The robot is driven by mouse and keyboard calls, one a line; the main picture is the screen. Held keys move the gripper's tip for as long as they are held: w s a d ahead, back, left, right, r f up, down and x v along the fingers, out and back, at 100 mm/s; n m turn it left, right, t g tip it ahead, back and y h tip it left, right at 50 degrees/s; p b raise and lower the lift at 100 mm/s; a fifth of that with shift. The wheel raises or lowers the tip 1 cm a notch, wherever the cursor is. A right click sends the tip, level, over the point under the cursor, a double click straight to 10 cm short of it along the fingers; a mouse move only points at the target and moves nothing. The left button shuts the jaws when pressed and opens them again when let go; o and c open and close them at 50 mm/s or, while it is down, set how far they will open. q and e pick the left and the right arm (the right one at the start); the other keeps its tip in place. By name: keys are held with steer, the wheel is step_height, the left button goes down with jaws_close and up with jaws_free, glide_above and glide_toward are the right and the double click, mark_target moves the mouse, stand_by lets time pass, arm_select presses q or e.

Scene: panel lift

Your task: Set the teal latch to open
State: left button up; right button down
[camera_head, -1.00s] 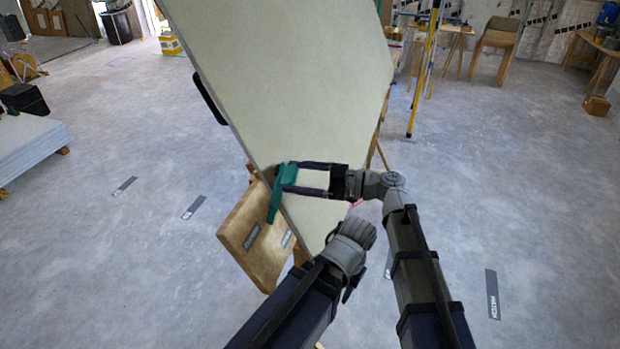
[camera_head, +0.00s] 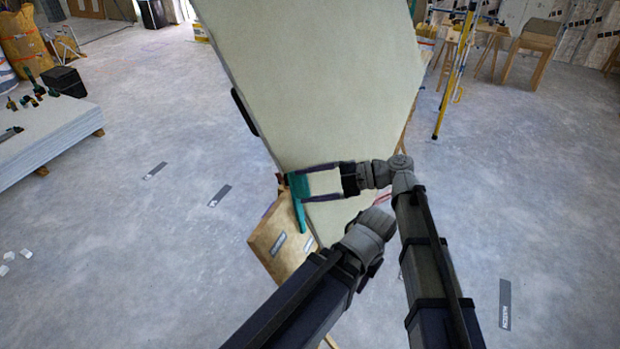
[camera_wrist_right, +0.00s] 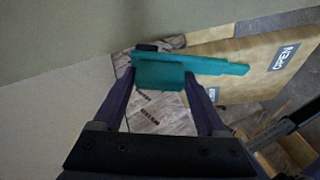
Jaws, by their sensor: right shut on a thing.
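The teal latch (camera_head: 299,188) is at the lower left edge of a large pale panel (camera_head: 320,80). Its handle hangs almost straight down in the head view. My right gripper (camera_head: 306,182) is shut on the latch, one finger on each side. The wrist view shows the latch (camera_wrist_right: 160,72) between the fingertips, its handle reaching right across a wooden board (camera_wrist_right: 250,50). A label reading OPEN (camera_wrist_right: 283,57) lies beyond the handle's tip. A second label (camera_wrist_right: 213,94) is partly hidden and unreadable. My left wrist shows in front of the panel; its fingers are hidden.
The wooden board (camera_head: 268,240) stands at the panel's lower edge. A stack of pale sheets (camera_head: 50,130) with tools is at the left. A yellow pole (camera_head: 455,75) stands behind right. The floor between the stack and panel is largely clear.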

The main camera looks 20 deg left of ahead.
steer(key=shift+s+a+r+n+h+p, duration=0.1)
steer(key=shift+s+r+n+h+p, duration=0.2)
steer(key=shift+n, duration=0.4)
steer(key=shift+f, duration=0.1)
jaws_free()
steer(key=shift+w+d, duration=0.1)
steer(key=shift+d, duration=0.25)
steer(key=w+d, duration=0.5)
steer(key=d, duration=0.8)
steer(key=shift+d+r+p, duration=0.15)
steer(key=shift+r+p, duration=0.15)
steer(key=shift+p, duration=0.1)
